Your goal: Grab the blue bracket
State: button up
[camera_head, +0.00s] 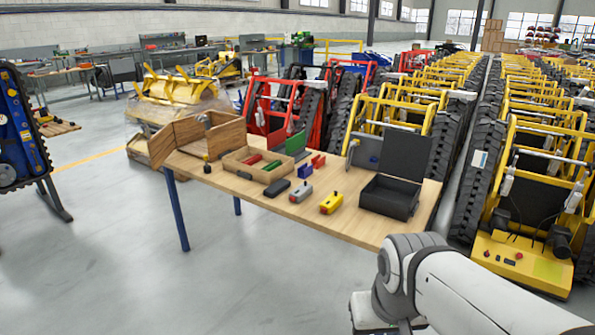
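A small blue bracket (305,171) lies on the wooden table (255,203), near its middle. It sits just right of the wooden tray, with a red part (319,160) behind it to the right and a grey part (300,192) in front. It is small here, so its exact shape is hard to tell. My white and grey arm comes in from the lower right, in front of the table and apart from the bracket. My gripper's fingers do not show.
The wooden tray (229,163) holds red and green parts. An open wooden box (222,140) stands at the left, an open black case (388,203) at the right. Black (277,188) and yellow (331,203) parts lie near the front edge. Tracked carriers (520,255) stand at right; floor at left is clear.

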aim_at(305, 170)
jog(key=u, duration=0.6)
jog(key=i, duration=3)
jog(key=z, duration=0.45)
jog(key=k, duration=0.9)
jog(key=z, duration=0.25)
jog(key=i, duration=0.9)
